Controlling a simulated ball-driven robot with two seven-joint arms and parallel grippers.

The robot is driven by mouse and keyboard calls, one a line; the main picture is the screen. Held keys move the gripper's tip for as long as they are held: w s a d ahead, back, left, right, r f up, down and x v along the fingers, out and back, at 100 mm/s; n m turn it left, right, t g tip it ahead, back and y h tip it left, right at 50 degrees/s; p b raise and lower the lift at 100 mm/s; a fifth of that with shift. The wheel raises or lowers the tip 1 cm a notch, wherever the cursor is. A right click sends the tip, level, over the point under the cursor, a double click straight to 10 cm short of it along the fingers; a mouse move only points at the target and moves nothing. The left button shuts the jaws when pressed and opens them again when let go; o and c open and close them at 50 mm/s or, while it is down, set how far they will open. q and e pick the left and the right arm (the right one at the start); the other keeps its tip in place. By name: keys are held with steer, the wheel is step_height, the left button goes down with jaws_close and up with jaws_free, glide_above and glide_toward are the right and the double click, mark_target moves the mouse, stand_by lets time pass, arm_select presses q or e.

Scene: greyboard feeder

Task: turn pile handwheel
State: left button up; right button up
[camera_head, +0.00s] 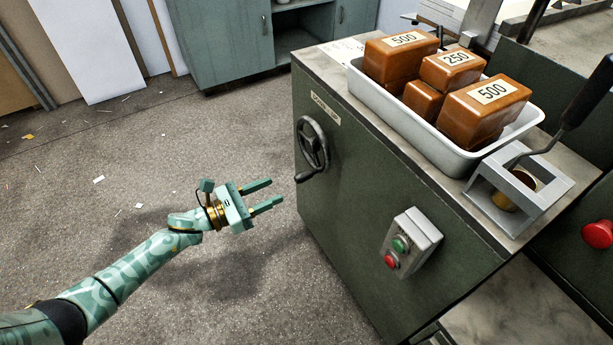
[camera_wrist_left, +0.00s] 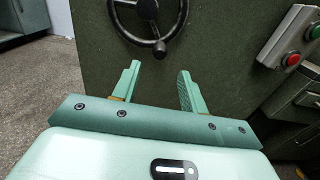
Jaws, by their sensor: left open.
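The pile handwheel (camera_head: 312,144) is a dark spoked wheel on the side of the green machine cabinet, below a small label plate. Its crank handle (camera_head: 305,176) sticks out at the lower left of the rim. My left gripper (camera_head: 277,194) is open and empty, a little left of and below the wheel, apart from it. In the left wrist view the handwheel (camera_wrist_left: 175,45) shows at the top, cut off by the frame edge, with a dark knob (camera_wrist_left: 160,48) at its lower rim. The open fingers (camera_wrist_left: 157,85) point toward the cabinet below the wheel. My right gripper is out of view.
On the cabinet (camera_head: 335,205) stands a white tray (camera_head: 400,120) with several brown weight blocks. A switch box (camera_head: 411,243) with green and red buttons juts from the cabinet's side. A metal frame (camera_head: 540,200) and red stop button (camera_head: 598,234) are at right. The floor at left is mostly clear.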

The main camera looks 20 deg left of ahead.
mark_target(305, 176)
arm_select(q)
steer(key=b+x, duration=0.2)
steer(key=x, duration=0.7)
steer(key=shift+w+d+f, duration=0.1)
steer(key=shift+f, duration=0.05)
steer(key=shift+w+d, duration=0.4)
steer(key=shift+w, duration=0.1)
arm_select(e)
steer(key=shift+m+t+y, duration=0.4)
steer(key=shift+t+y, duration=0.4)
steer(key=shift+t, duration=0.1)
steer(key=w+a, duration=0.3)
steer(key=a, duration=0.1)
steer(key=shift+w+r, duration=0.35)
arm_select(q)
jaws_close()
